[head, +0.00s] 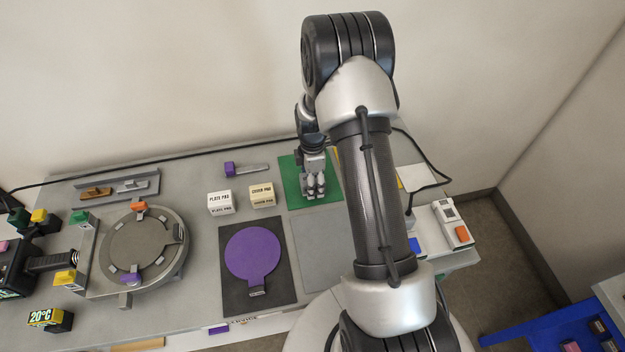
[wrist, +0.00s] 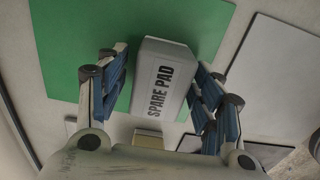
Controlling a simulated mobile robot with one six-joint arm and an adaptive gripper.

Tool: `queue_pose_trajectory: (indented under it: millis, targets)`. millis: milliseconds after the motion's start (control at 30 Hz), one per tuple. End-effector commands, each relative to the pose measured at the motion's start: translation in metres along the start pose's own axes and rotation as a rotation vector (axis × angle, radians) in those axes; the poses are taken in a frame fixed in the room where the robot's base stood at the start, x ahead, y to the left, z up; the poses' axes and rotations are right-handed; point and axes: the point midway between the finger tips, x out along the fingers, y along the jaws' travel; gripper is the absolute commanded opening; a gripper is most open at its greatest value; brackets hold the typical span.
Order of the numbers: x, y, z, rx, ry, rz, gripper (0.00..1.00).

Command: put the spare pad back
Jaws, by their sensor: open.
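The spare pad (wrist: 166,80) is a light grey block with "SPARE PAD" in dark letters, seen in the wrist view. It shows against the green mat (wrist: 75,50) and lies between the two fingers of my gripper (wrist: 160,75). The fingers are spread on either side of it, and I cannot tell if either touches it. In the head view my gripper (head: 316,187) points down over the green mat (head: 295,190). The pad cannot be made out there, behind the gripper.
Two labelled blocks, a white one (head: 221,203) and a cream one (head: 262,195), stand left of the green mat. A dark mat (head: 235,290) with a purple disc (head: 252,252) and a bare grey mat (head: 322,245) lie in front. A round clamp fixture (head: 145,245) stands further left.

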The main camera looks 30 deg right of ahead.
Motion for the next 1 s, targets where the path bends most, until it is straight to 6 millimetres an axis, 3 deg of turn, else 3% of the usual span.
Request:
queue_pose_trajectory:
  millis: [333,800,1000]
  targets:
    - [-0.008,0.001,0.0,0.0,0.0,0.002,0.61]
    - [-0.101,0.001,0.0,0.0,0.0,0.004,0.61]
    - [-0.122,0.0,0.0,0.001,0.0,0.002,0.61]
